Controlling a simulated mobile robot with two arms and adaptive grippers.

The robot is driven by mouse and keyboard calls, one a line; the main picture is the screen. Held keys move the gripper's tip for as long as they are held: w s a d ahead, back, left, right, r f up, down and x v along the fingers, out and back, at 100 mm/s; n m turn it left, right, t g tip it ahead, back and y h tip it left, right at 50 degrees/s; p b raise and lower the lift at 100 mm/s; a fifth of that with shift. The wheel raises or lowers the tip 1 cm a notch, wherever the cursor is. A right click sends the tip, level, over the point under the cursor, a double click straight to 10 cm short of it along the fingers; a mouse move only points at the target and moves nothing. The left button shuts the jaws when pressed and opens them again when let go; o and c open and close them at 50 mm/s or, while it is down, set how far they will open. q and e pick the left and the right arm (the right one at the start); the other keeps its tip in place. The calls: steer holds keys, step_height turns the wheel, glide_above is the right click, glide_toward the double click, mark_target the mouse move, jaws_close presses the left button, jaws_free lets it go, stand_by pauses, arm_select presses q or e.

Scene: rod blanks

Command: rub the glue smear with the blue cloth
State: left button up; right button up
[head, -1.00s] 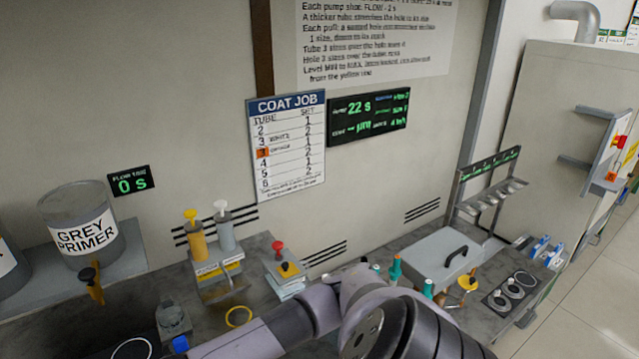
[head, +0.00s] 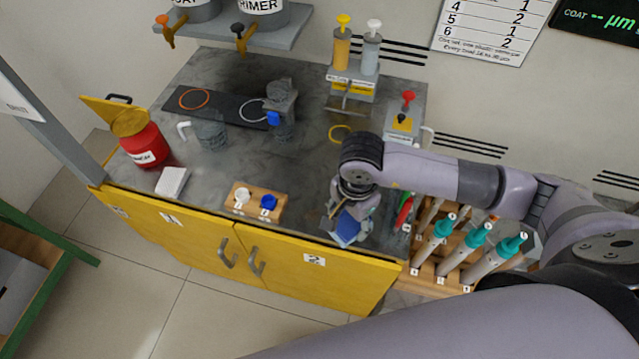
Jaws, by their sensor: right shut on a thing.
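My right gripper (head: 349,212) points down near the front edge of the grey bench top. It is shut on the blue cloth (head: 347,228), which shows below the fingers, low over or on the bench top; I cannot tell whether it touches. I cannot make out the glue smear; it may be hidden under the cloth and gripper. My left gripper is not in view.
Right of the gripper, a wooden rack (head: 432,268) holds several teal-topped tubes. A small wooden block (head: 255,203) with white and blue caps stands to its left. A red can (head: 143,143) and white pad (head: 172,182) are farther left. Bare bench top (head: 230,165) lies between.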

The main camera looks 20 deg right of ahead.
steer(key=m, duration=0.1)
steer(key=w+m, duration=0.1)
steer(key=m, duration=0.3)
steer(key=shift+w+a, duration=0.2)
steer(key=shift+a, duration=0.15)
steer(key=m, duration=0.2)
steer(key=w+m, duration=0.1)
steer(key=m, duration=0.1)
steer(key=shift+a+r+m+p, duration=0.1)
steer(key=shift+a+m+p, duration=0.1)
steer(key=shift+m+p, duration=0.15)
steer(key=w+m, duration=0.1)
steer(key=m, duration=0.4)
steer(key=m+p, duration=0.1)
steer(key=m, duration=2.3)
glide_toward(317, 214)
steer(key=shift+n, duration=0.25)
steer(key=shift+f+b, duration=2.1)
steer(key=shift+f, duration=0.3)
steer(key=shift+f+b, duration=0.75)
steer(key=shift+f, duration=0.3)
